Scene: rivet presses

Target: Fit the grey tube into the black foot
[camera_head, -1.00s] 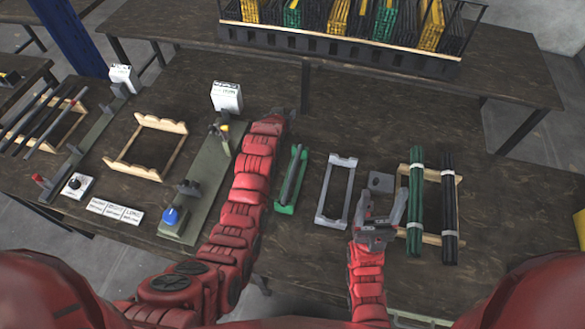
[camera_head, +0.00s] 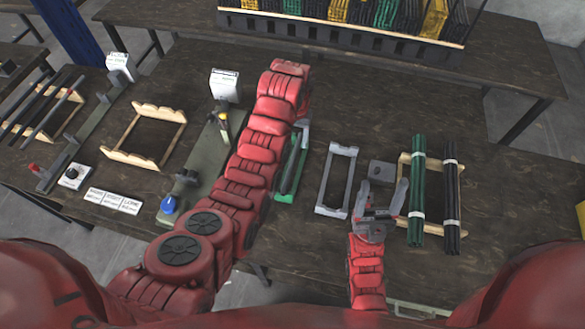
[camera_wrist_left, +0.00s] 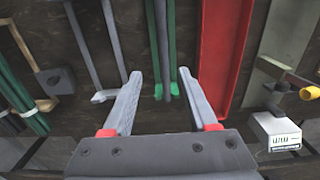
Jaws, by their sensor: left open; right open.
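The grey tube (camera_head: 292,163) lies lengthwise in a narrow green cradle (camera_head: 284,198), partly hidden by my left arm; it also shows in the left wrist view (camera_wrist_left: 166,45). A small dark block, which looks like the black foot (camera_head: 382,171), stands on the table right of the empty grey cradle; it also shows in the left wrist view (camera_wrist_left: 55,81). My left gripper (camera_wrist_left: 160,92) is open and empty, its fingers at either side of the tube's line near the cradle's far end. My right gripper (camera_head: 383,184) is open and empty, just in front of the block.
An empty grey cradle (camera_head: 321,208) lies between the green cradle and my right gripper. Bundled green rods (camera_head: 417,190) and black rods (camera_head: 451,195) lie on a wooden rack at right. A red tray (camera_wrist_left: 222,60) lies beside the green cradle. A press (camera_head: 204,165) stands left of my arm.

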